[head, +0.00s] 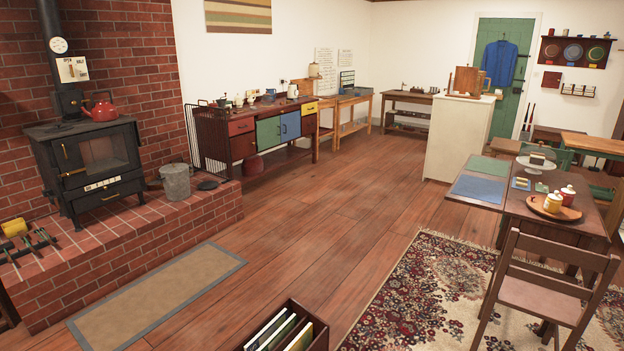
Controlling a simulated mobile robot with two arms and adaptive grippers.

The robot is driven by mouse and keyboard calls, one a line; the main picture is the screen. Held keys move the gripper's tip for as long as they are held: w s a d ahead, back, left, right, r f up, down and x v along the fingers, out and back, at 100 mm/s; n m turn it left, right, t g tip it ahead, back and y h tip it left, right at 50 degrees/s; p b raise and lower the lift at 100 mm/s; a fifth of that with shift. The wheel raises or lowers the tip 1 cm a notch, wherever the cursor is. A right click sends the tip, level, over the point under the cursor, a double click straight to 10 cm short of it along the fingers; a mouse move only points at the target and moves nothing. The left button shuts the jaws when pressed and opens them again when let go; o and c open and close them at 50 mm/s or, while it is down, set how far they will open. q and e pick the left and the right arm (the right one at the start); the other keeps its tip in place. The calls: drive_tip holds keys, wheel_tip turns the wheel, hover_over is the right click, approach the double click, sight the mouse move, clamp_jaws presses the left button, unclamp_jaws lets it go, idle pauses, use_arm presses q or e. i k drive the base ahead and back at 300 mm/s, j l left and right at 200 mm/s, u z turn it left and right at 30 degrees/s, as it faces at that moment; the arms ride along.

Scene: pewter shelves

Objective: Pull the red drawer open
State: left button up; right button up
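The red drawer (241,127) is at the upper left of the front of a long sideboard (213,133) against the back wall. It looks shut, flush with the front. Below it is a dark red door (243,146). The sideboard is well across the room. Neither of my grippers is in view.
The wooden floor (310,205) before the sideboard is clear. At left are a black stove (90,165), a brick hearth and a beige mat (160,295). A book crate (317,335) is near front. A rug, chair and dining table are at right.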

sight(244, 125)
drive_tip(key=i+l+z, duration=0.35)
drive_tip(key=i, duration=0.2)
drive_tip(key=i+l+z, duration=0.35)
drive_tip(key=i, duration=0.2)
drive_tip(key=i+z, duration=0.3)
drive_tip(key=i, duration=0.3)
drive_tip(key=i+j+u, duration=0.1)
drive_tip(key=i+u, duration=0.2)
drive_tip(key=i, duration=0.35)
drive_tip(key=i+l+u, duration=0.1)
drive_tip(key=i+u, duration=0.25)
drive_tip(key=i, duration=0.35)
drive_tip(key=i+l+u, duration=0.3)
drive_tip(key=i, duration=0.35)
drive_tip(key=i+j+u, duration=0.1)
drive_tip(key=i+u, duration=0.25)
drive_tip(key=i, duration=2.2)
drive_tip(key=i+l+u, duration=0.1)
drive_tip(key=i, duration=0.45)
drive_tip(key=i+l+u, duration=0.1)
drive_tip(key=i+l, duration=0.3)
drive_tip(key=i, duration=0.15)
drive_tip(key=i+l+u, duration=0.15)
drive_tip(key=i+l, duration=0.15)
drive_tip(key=i, duration=0.25)
drive_tip(key=i+l+u, duration=0.1)
drive_tip(key=i+l, duration=0.25)
drive_tip(key=i, duration=0.2)
